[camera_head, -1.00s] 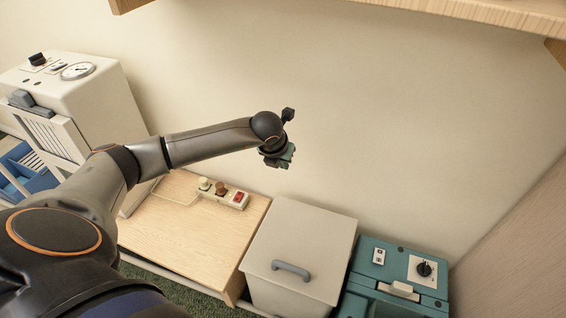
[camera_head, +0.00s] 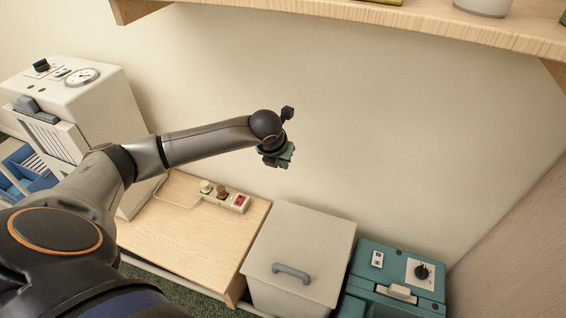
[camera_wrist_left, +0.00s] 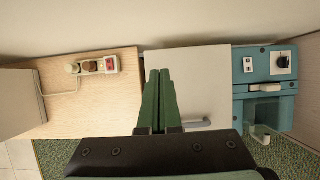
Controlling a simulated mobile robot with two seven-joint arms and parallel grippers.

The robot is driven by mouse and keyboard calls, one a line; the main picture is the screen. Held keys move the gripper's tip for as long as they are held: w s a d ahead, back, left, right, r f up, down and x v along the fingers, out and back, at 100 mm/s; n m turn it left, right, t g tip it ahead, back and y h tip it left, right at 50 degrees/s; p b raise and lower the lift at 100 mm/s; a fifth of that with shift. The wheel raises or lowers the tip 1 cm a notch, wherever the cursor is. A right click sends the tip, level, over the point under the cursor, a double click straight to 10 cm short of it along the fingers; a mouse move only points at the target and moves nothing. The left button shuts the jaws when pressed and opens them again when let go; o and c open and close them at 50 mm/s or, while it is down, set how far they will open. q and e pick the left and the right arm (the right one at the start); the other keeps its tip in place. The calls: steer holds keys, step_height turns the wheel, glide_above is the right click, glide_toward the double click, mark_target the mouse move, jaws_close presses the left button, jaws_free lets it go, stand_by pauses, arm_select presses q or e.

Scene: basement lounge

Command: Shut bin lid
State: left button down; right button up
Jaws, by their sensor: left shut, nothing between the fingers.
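The bin (camera_head: 300,250) is a pale grey box with a flat lid and a grey bar handle (camera_head: 291,273) near the lid's front edge. In the head view the lid lies flat across the top, with no gap that I can make out. My left gripper (camera_head: 277,156) is shut and empty, up in the air above and behind the bin, apart from it. In the left wrist view its green fingers (camera_wrist_left: 158,100) are together, in front of the lid (camera_wrist_left: 200,85), and cover its left part. The handle shows partly there, right of the fingers. My right gripper is not in view.
A low wooden table (camera_head: 190,240) with a power strip (camera_head: 224,197) stands left of the bin. A teal appliance (camera_head: 397,285) stands close on the right. A white machine (camera_head: 75,110) is at the far left. A wooden shelf (camera_head: 380,22) overhangs the back wall.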

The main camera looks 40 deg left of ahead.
arm_select(q)
step_height(320, 180, up, 6)
steer(key=s+p, duration=0.1)
steer(key=p, duration=0.2)
steer(key=shift+s+d, duration=0.15)
steer(key=shift+f, duration=0.1)
stand_by(0.9)
